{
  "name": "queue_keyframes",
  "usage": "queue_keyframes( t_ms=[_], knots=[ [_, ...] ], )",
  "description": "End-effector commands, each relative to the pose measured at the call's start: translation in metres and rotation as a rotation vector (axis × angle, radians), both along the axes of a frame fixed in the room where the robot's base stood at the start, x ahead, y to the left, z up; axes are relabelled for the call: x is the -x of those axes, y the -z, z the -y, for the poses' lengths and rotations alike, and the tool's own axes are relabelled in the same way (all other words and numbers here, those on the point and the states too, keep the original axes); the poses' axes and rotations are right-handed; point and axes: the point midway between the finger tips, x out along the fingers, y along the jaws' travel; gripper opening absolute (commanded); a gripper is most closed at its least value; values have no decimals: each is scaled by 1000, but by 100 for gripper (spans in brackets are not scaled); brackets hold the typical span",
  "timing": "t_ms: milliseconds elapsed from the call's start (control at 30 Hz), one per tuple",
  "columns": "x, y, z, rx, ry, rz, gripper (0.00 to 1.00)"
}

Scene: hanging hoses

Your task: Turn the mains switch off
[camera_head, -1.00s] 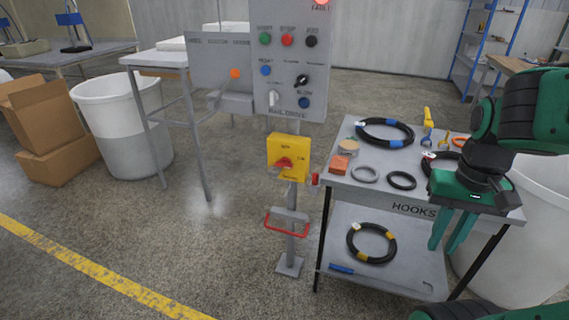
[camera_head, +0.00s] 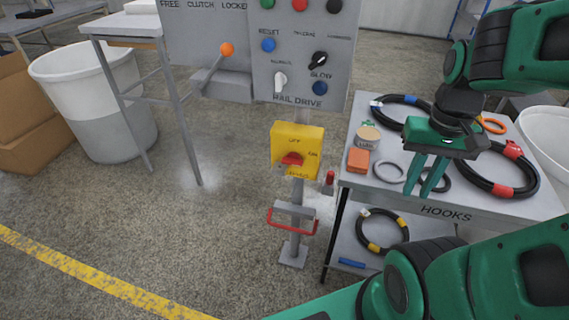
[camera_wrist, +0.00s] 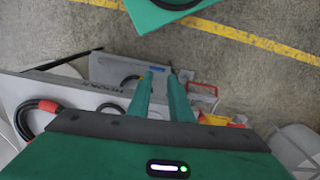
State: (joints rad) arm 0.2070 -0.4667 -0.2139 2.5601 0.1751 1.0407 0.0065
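The mains switch is a yellow box (camera_head: 297,149) with a red knob (camera_head: 291,159) on its face, on a post below the grey control panel (camera_head: 303,60). "OFF" is printed above the knob and "ON" to its right. The knob looks roughly crosswise, but its exact setting is hard to read. My gripper (camera_head: 427,190) is right of the box, above the hooks table, pointing down. Its two fingers are a little apart with nothing between them. In the wrist view the fingers (camera_wrist: 162,76) show a gap, and part of the yellow box (camera_wrist: 238,120) shows at right.
The hooks table (camera_head: 455,211), with hoses, rings and an orange block (camera_head: 358,160), stands close right of the post. A red bar (camera_head: 293,224) sticks out low on the post. A lever with an orange knob (camera_head: 227,50) is left of the panel. Floor in front is clear.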

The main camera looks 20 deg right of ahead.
Motion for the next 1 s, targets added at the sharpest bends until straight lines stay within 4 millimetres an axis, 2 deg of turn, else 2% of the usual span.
queue_keyframes(
  t_ms=[167, 233, 333, 667, 1000],
  knots=[
    [0, 0, 0, 0, 0, 0, 19],
    [10, -4, 0, 0, -5, 8, 19],
    [4, -1, 0, 3, -17, -14, 19],
    [-52, 36, -7, 85, -122, -196, 19],
    [-111, 84, -31, 306, -260, -360, 19]
  ],
)
